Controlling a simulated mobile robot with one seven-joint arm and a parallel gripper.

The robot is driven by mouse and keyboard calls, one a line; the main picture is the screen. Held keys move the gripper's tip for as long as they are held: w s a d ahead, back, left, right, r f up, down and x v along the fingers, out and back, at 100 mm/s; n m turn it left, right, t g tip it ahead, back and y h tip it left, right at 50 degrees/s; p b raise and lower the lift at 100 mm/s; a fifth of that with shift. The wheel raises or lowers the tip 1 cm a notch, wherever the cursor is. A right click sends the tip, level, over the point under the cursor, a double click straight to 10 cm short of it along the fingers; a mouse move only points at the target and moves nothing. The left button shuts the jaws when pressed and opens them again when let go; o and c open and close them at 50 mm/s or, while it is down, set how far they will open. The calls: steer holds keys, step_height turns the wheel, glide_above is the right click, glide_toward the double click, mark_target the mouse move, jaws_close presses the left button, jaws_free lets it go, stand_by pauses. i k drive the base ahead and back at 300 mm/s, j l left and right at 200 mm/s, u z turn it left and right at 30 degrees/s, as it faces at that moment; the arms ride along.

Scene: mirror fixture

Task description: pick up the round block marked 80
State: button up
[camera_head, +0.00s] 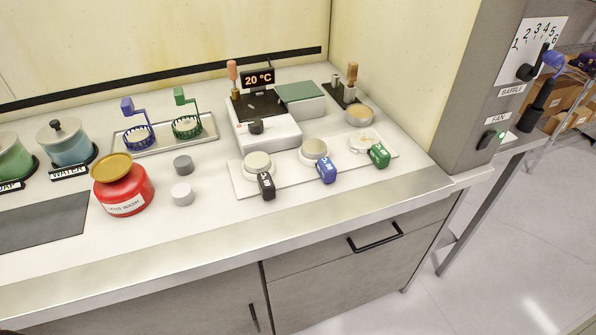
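Two small round grey blocks stand on the white bench: a darker one (183,164) and a lighter one (182,194) just in front of it. No marking on either can be read, so I cannot tell which block is marked 80. Three round pale pieces sit on a light board: left (257,162), middle (314,148) and right (360,141). A black tag (266,186), a blue tag (326,170) and a green tag (379,155) lie in front of them, their markings too small to read. My gripper is not in view.
A red lens wash pot (124,195) stands left of the grey blocks. Behind them is a tray (165,142) with blue and green baskets. A heater reading 20 °C (265,130) is at the back. Bare bench lies in front of the blocks.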

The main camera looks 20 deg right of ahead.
mark_target(326, 169)
steer(key=k+j, duration=0.1)
steer(key=j, duration=0.55)
steer(key=k+j, duration=0.15)
steer(key=j, duration=0.2)
steer(key=k+j+z, duration=0.1)
steer(key=j+z, duration=0.25)
steer(key=k+j+z, duration=0.1)
steer(key=z, duration=0.2)
steer(key=j+z, duration=0.1)
steer(key=z, duration=0.45)
steer(key=i, duration=0.95)
